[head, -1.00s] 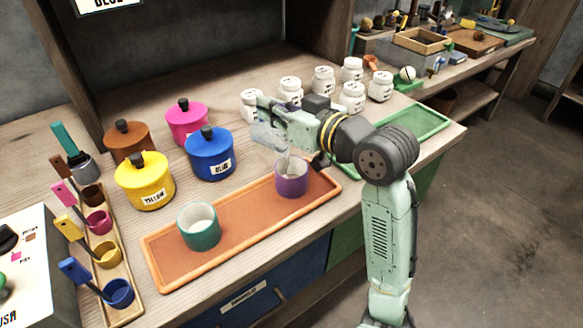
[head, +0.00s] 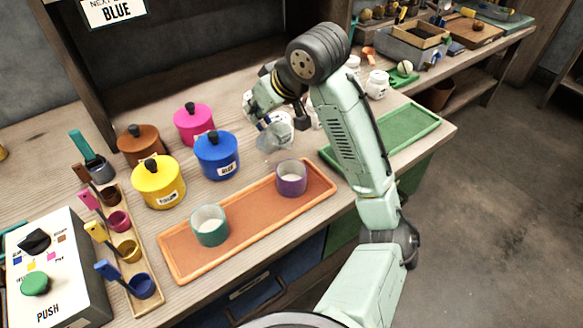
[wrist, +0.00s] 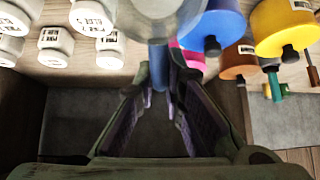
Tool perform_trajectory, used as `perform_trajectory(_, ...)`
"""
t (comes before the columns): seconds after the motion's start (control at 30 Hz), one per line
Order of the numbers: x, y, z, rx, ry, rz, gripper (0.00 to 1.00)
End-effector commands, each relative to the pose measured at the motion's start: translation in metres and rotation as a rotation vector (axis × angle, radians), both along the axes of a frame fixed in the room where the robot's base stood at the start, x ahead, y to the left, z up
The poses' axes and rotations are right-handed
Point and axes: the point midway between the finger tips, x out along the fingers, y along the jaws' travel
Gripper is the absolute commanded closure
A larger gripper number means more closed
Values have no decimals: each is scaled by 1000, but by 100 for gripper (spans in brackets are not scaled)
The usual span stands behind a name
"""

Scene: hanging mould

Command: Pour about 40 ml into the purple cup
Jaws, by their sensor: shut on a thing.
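The purple cup (head: 291,178) stands upright at the right end of the orange tray (head: 172,262), with pale contents inside. My gripper (head: 264,118) is shut on a clear jug (head: 275,138) by its blue handle (wrist: 158,66). The jug is held above the bench, behind and left of the purple cup and apart from it. It looks close to upright, but its exact tilt and its contents are unclear. In the wrist view my gripper (wrist: 160,78) has the jug's clear body at the top edge, cut off by the frame.
A teal cup (head: 210,226) stands left on the tray. Blue (head: 217,155), yellow (head: 158,182), pink and brown lidded pots stand behind. White jars (head: 377,84) are partly hidden by my arm. A green tray (head: 415,125) is at right; a scoop rack (head: 137,255) at left.

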Motion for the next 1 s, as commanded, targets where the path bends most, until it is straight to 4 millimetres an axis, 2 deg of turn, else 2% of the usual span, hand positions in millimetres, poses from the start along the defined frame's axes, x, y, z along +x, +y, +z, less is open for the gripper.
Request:
perform_trajectory(0.13, 13, 14, -8, -115, 106, 5, 100)
perform_trajectory(0.37, 24, 21, -17, -226, 212, 4, 100)
perform_trajectory(0.7, 36, 31, -62, -353, 344, 10, 100)
perform_trajectory(1.0, 43, 37, -61, -447, 440, 17, 100)
